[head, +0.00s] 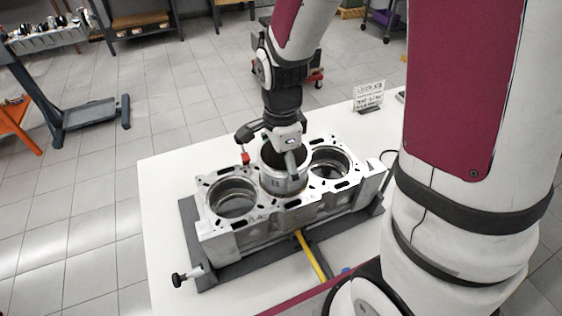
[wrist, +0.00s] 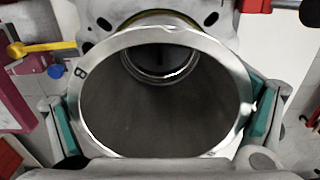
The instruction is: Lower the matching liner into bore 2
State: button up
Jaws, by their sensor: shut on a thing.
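A grey metal liner (head: 276,182) marked B stands upright at the middle bore of the engine block (head: 250,233). My gripper (head: 286,152) is shut on the liner from above. In the wrist view the liner (wrist: 150,108) fills the middle, with B on its rim. The teal-padded fingers (wrist: 163,118) press on its two outer sides. Through the liner a round bore edge shows near the top of its opening, off centre. The liner hides the middle bore in the head view, and I cannot tell whether its lower end is inside. The left bore (head: 233,200) and right bore (head: 330,164) look open.
The block sits on a dark grey base (head: 205,284) with a black knob (head: 187,276). A yellow-handled tool (head: 312,256) lies against the block's front. A small sign (head: 368,96) stands behind on the white table (head: 160,195). The table's left side is clear.

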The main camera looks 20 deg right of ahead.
jog(key=shift+f+b, duration=0.7)
jog(key=shift+f, duration=0.95)
jog(key=o, duration=1.2)
jog(key=shift+o, duration=0.2)
notch_tip(320, 180, up, 12)
